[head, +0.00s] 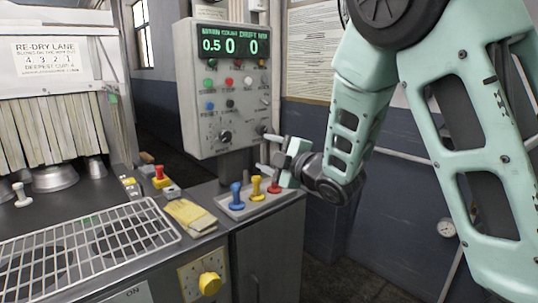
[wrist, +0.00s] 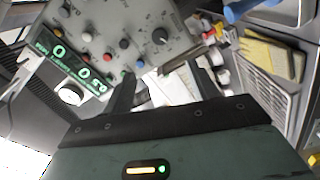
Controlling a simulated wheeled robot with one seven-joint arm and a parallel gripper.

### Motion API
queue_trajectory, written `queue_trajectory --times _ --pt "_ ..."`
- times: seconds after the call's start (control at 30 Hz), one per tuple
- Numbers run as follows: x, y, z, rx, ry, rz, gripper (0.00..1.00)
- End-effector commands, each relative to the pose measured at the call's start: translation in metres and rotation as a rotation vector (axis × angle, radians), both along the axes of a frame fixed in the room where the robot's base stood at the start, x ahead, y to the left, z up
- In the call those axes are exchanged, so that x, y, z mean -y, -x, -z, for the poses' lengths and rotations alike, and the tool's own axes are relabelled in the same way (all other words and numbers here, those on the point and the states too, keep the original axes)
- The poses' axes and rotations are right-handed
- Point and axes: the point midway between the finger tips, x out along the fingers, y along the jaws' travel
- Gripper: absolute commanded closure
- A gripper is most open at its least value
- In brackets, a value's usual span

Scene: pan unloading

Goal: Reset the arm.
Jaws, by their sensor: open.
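My gripper (head: 268,152) is at the end of the teal arm, in front of the lower right of the grey control panel (head: 233,135) and above the tray of pegs. Its two fingers are spread apart, with nothing seen between them. In the wrist view my gripper (wrist: 165,82) also shows its dark fingers apart, with the panel (wrist: 140,30) beyond them. Whether a finger touches the panel's lower right knob cannot be told.
A tray (head: 232,213) with blue, yellow and red pegs stands on the cabinet below my gripper. A yellow cloth (head: 190,216) lies left of it. A wire rack (head: 95,243) covers the counter's front left. A wall with a notice (head: 312,50) is behind.

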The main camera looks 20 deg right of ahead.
Motion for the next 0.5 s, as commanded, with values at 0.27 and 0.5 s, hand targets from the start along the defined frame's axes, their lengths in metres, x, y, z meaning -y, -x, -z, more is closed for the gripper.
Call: queue_trajectory --times 0.27,0.5 --pt "0.0 0.0 0.0 0.0 0.0 0.0 0.41" --pt "-0.02 0.01 0.024 -0.209 -0.127 0.048 0.41"
